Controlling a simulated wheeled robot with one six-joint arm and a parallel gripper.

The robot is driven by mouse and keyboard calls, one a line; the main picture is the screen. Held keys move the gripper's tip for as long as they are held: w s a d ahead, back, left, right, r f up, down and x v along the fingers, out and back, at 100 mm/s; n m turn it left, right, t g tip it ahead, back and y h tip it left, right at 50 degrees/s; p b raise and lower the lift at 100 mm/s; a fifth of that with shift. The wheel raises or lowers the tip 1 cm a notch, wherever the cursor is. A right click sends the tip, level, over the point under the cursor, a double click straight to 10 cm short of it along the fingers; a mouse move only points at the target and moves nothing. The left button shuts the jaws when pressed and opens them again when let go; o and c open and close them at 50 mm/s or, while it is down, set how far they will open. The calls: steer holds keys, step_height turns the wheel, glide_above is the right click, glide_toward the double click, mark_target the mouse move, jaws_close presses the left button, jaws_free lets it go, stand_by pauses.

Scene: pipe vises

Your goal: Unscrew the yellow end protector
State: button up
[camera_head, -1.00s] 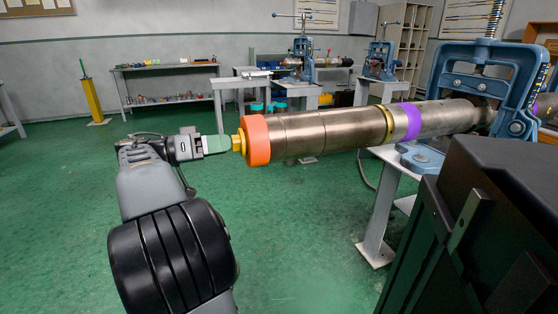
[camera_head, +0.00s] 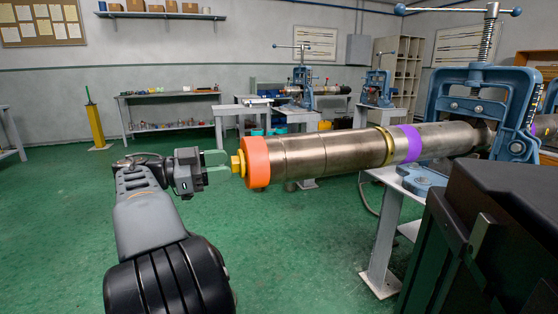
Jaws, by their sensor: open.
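The yellow end protector (camera_head: 238,164) sits at the left end of the steel pipe (camera_head: 322,154), against an orange ring (camera_head: 258,162). My gripper (camera_head: 222,165) is just left of it, pointing right along the pipe. Its green fingers are open, one above and one below, with a gap between them. The fingertips are close to the protector's narrow end; I cannot tell whether they touch it. The blue pipe vise (camera_head: 432,108) grips the pipe at the right, and purple (camera_head: 410,143) and brass (camera_head: 386,146) bands circle the pipe.
A dark box-shaped cabinet (camera_head: 500,215) fills the lower right. A grey stand (camera_head: 384,240) supports the vise. Workbenches (camera_head: 170,95) and a yellow post (camera_head: 97,126) are far behind. The green floor below the pipe's left end is clear.

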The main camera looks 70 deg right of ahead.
steer(key=shift+x, duration=1.1)
steer(key=shift+f, duration=0.1)
jaws_close()
steer(key=shift+n+p, duration=4.15)
steer(key=shift+n, duration=0.75)
steer(key=shift+n+p, duration=1.1)
steer(key=shift+p, duration=0.15)
